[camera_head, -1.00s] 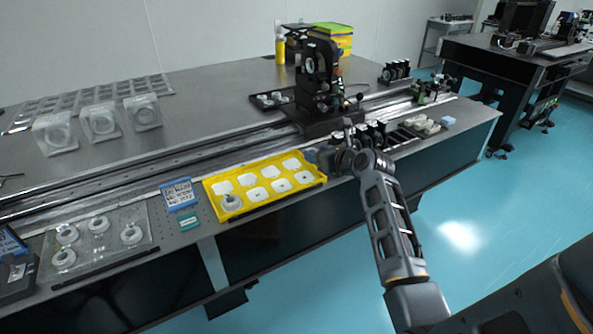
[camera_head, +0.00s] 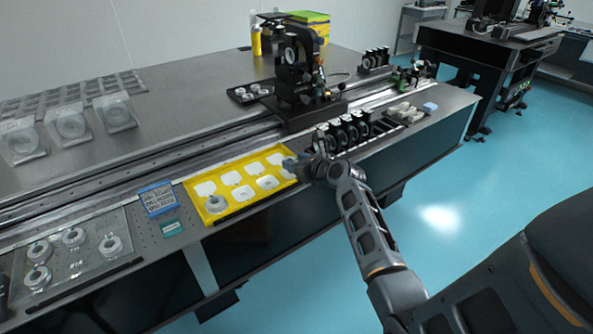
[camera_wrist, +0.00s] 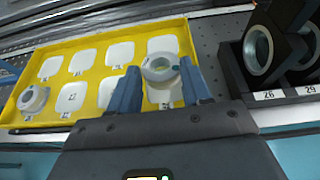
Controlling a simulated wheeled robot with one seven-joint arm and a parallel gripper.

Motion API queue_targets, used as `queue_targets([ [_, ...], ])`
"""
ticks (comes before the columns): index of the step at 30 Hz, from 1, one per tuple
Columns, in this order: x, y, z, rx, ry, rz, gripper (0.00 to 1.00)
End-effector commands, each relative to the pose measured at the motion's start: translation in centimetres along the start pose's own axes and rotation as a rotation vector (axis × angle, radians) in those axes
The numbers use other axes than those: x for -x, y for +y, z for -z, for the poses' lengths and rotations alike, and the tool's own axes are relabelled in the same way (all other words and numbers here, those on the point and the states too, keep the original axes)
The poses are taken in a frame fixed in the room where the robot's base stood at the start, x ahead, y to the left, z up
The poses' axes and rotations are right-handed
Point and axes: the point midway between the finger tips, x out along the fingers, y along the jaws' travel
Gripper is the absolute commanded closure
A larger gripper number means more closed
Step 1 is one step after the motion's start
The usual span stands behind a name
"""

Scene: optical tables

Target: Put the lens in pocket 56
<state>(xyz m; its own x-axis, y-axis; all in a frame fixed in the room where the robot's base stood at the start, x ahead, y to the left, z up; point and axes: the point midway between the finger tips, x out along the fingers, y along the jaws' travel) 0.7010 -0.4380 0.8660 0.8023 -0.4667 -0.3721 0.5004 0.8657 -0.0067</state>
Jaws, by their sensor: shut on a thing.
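My gripper (camera_wrist: 158,85) is shut on a lens (camera_wrist: 158,68), a pale grey ring-shaped mount with a small green mark. It is held over the right end of the yellow tray (camera_wrist: 88,37), in front of the right-hand pockets. The tray has several white square pockets in two rows; their small labels are too small to read surely, so I cannot tell which is 56. A second ring-mounted lens (camera_wrist: 33,99) sits in the near left pocket. In the head view my gripper (camera_head: 293,166) is at the tray's right end; the held lens is not clear there.
A clear plate (camera_head: 98,262) with several ring lenses is further left.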

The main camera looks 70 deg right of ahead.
Motion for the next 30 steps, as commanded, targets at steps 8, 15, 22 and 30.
queue_targets([
  [8, -1.0, 0.0, 2.5, 0.001, 0.0, 0.0, 0.82],
  [15, -1.1, 0.0, 2.6, 0.001, 0.001, 0.0, 0.82],
  [22, -1.0, 0.0, 2.6, 0.001, 0.001, 0.0, 0.32],
  [30, -1.0, 0.0, 2.6, 0.001, 0.001, 0.0, 0.26],
])
